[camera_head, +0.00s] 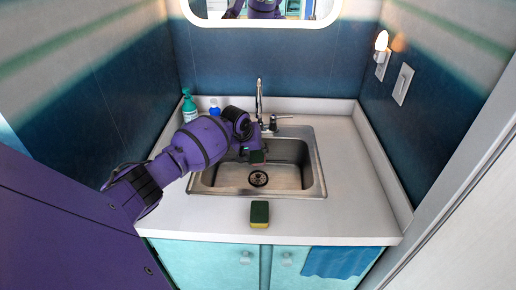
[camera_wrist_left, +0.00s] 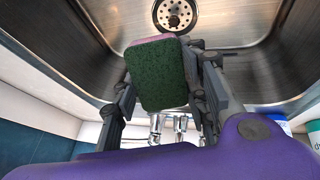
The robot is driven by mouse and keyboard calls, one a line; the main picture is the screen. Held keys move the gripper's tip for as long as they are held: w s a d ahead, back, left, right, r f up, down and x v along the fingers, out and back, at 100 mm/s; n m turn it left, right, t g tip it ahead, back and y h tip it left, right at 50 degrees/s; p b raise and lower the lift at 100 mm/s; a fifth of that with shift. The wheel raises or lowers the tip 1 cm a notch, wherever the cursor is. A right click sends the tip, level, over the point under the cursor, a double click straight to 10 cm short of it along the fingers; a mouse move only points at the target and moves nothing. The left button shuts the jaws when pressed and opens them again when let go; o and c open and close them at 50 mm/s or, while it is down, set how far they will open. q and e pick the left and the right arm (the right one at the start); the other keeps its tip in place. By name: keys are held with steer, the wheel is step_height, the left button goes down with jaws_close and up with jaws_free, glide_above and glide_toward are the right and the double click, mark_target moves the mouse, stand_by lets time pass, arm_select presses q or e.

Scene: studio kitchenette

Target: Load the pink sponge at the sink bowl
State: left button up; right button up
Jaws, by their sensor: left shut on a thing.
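My left gripper (camera_wrist_left: 165,95) is shut on the pink sponge (camera_wrist_left: 157,75), whose dark green scouring side faces the left wrist camera; a thin pink edge shows along its end. In the head view the held sponge (camera_head: 256,157) shows as a small dark patch, partly hidden by my gripper (camera_head: 254,150), over the back part of the sink bowl (camera_head: 225,177). In the wrist view the drain (camera_wrist_left: 174,14) lies beyond the sponge, which seems held above the bowl floor. My right gripper is in neither view.
A green and yellow sponge (camera_head: 260,214) lies on the counter in front of the sink. The faucet (camera_head: 260,100) stands behind the bowl. The counter (camera_head: 355,190) right of the sink is clear.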

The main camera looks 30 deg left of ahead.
mark_target(255, 156)
arm_select(q)
step_height(255, 156, down, 3)
steer(key=shift+f+b, duration=0.1)
steer(key=shift+b, duration=0.25)
step_height(255, 156, down, 6)
steer(key=shift+r+b, duration=0.15)
steer(key=shift+b, duration=0.85)
steer(key=shift+f+b, duration=0.5)
steer(key=shift+f, duration=0.75)
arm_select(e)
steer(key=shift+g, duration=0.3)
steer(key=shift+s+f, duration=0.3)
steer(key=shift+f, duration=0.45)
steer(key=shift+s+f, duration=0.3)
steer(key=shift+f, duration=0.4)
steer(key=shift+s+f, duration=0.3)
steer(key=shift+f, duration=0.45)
arm_select(q)
steer(key=shift+r, duration=0.15)
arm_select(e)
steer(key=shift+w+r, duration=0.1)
